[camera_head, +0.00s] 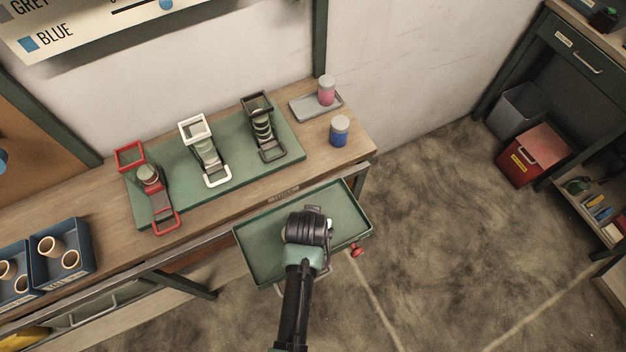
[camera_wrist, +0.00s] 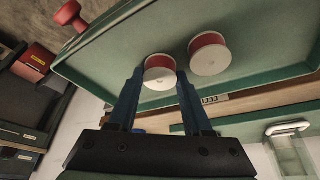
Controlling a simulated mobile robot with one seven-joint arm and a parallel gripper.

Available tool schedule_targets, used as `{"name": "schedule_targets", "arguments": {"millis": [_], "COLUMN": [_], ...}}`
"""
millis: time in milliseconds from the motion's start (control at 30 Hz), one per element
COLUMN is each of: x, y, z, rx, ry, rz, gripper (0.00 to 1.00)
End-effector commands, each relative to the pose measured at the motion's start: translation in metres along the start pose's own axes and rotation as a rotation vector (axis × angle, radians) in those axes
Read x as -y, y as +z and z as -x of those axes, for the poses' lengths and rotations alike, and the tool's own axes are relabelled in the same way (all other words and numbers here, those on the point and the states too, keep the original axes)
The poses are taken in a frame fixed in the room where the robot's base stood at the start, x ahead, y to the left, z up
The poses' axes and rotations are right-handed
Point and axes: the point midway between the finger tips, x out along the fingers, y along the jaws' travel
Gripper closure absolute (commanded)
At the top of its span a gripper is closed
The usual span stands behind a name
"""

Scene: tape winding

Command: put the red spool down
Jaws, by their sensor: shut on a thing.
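In the wrist view, my gripper (camera_wrist: 160,80) has its two dark blue fingers closed on a red spool (camera_wrist: 158,62) with white end discs. A second red spool (camera_wrist: 209,40) with white discs is beside it, a small gap apart. Both show against the green floor of a pulled-out tray drawer (camera_wrist: 110,58). In the head view, my gripper (camera_head: 308,232) is over this drawer (camera_head: 262,262), and my wrist hides the held spool. Whether the held spool touches the drawer floor, I cannot tell.
A green mat (camera_head: 178,168) on the bench carries red (camera_head: 165,219), white (camera_head: 217,178) and black (camera_head: 271,151) framed stands. A blue jar (camera_head: 339,133) and a pink jar (camera_head: 327,93) stand at the bench's right end.

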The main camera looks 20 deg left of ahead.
Motion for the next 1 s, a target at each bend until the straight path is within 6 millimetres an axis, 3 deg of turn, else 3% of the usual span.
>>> {"name": "schedule_targets", "arguments": {"millis": [300,333,500,767,1000], "x": [0.0,0.0,0.0,0.0,0.0], "y": [0.001,0.001,0.001,0.001,-0.001], "z": [-0.003,-0.003,-0.002,-0.002,0.018], "rx": [0.0,0.0,0.0,0.0,-0.002], "ry": [0.0,0.0,0.0,0.0,0.0], "rz": [0.0,0.0,0.0,0.0,0.0], "gripper": [1.0,0.47,0.2,0.2,0.2]}}
